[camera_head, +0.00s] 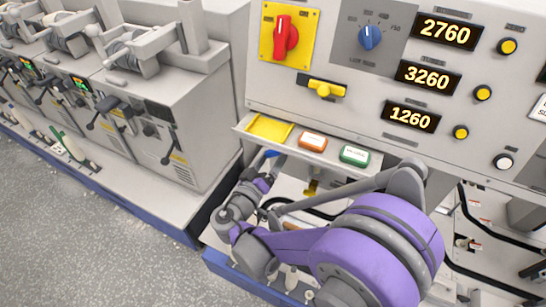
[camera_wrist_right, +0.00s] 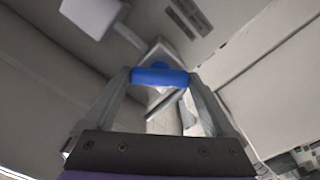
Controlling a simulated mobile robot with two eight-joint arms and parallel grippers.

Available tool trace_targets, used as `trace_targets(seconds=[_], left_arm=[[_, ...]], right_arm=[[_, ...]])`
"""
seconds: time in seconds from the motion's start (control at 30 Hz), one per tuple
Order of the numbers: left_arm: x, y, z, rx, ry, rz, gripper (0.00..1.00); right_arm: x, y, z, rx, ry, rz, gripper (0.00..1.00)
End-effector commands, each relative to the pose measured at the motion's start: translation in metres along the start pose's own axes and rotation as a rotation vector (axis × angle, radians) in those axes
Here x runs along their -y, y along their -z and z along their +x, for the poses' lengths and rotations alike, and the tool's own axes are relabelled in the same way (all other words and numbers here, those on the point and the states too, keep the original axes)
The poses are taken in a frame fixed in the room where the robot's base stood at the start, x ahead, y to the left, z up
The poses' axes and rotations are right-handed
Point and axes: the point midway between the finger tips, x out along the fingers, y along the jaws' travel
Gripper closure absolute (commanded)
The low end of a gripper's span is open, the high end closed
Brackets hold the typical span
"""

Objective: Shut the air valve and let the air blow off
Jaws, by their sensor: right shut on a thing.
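A blue handle (camera_wrist_right: 160,76), which looks like the air valve's lever, lies crosswise between the fingertips of my right gripper (camera_wrist_right: 159,79) in the right wrist view. The fingers are shut on it, one at each end. A pale fitting shows behind the handle. In the head view a small bit of blue (camera_head: 271,153) shows just under the panel's shelf, at the end of my right arm. My right gripper (camera_head: 266,162) is small there and partly hidden by the shelf and my arm. My left gripper is not in view.
The control panel carries a red rotary switch (camera_head: 285,38), a blue knob (camera_head: 370,37), a yellow lever (camera_head: 325,89) and lit displays. Machine units (camera_head: 150,135) stand left.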

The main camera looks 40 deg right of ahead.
Motion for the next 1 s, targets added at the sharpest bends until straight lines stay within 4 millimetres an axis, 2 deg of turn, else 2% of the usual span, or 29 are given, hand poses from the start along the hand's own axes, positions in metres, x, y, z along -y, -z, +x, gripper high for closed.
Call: trace_targets(seconds=[0.6, 1.0], left_arm=[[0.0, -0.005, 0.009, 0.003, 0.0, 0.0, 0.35], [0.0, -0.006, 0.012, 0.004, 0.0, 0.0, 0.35]], right_arm=[[0.0, -0.001, 0.0, 0.0, 0.001, -0.577, 0.66], [0.001, 0.0, 0.0, 0.0, 0.001, -0.836, 0.66]])
